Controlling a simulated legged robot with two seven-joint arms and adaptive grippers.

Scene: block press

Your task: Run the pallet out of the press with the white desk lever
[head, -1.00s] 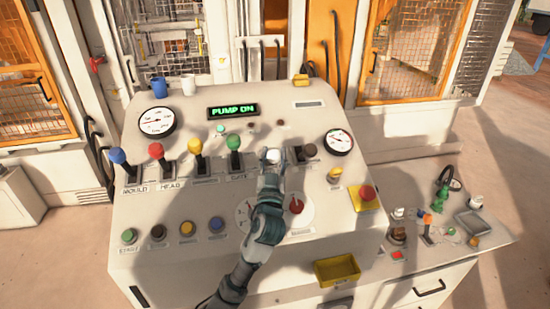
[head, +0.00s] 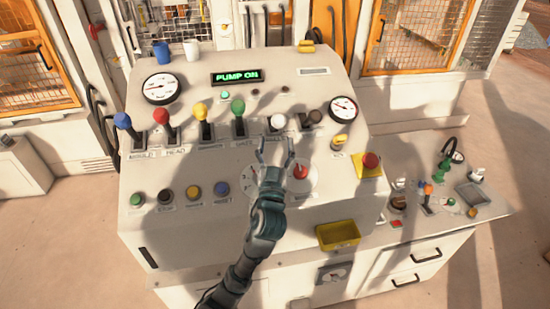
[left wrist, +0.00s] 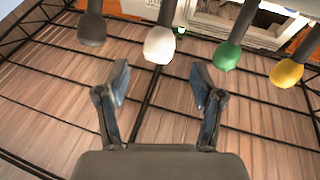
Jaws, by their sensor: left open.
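The white lever (head: 277,121) stands on the sloped control desk (head: 180,240), between the green lever (head: 238,106) and the dark lever (head: 315,117). My left gripper (head: 275,143) is open and empty, just below the white knob in the head view. In the left wrist view the white knob (left wrist: 159,45) lies ahead of the open fingertips (left wrist: 160,78), roughly in line with the gap between them and apart from both. The press and pallet cannot be made out clearly. My right gripper is not in view.
The green knob (left wrist: 230,55) and yellow knob (left wrist: 288,72) flank the white one on one side. A lit display (head: 237,77) reads PUMP ON. A red dial (head: 300,171) sits beside my gripper. A yellow tray (head: 338,236) is at the desk's front.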

